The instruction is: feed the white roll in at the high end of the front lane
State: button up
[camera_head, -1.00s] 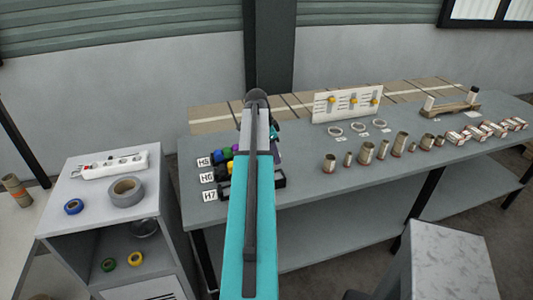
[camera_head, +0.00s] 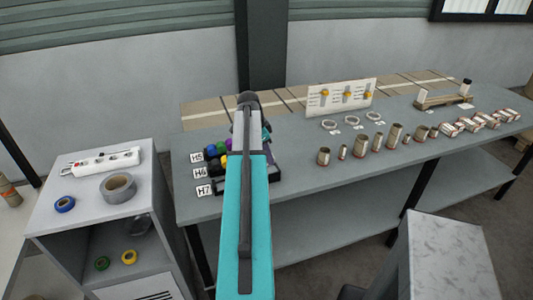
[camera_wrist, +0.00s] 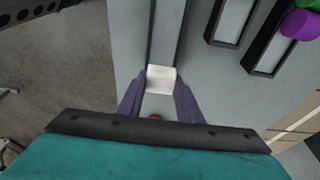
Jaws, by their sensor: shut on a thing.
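The white roll (camera_wrist: 161,76) is between the purple-grey fingers of my gripper (camera_wrist: 160,88) in the wrist view, and they are shut on it. Just beyond it, in line, is the end of a grey lane (camera_wrist: 167,30), the one closest to the bench edge in that view. I cannot tell whether the roll touches the lane. In the head view my arm hides the roll and most of the lanes. Label H7 (camera_head: 203,190) is nearest the bench front, with H6 (camera_head: 200,173) and H5 (camera_head: 197,157) behind it.
Two other lanes (camera_wrist: 232,18) lie to the right, with a purple roll (camera_wrist: 300,24) close by. The bench (camera_head: 300,200) holds several cans and a white panel (camera_head: 340,97) at right. A grey cabinet (camera_head: 75,215) stands at left with tape rolls.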

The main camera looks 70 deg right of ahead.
jog(key=shift+f, duration=0.7)
jog(key=shift+f+b, duration=0.25)
jog(key=shift+b, duration=0.15)
jog(key=shift+f+b, duration=0.45)
jog(key=shift+f, duration=0.55)
jog(key=o, duration=1.4)
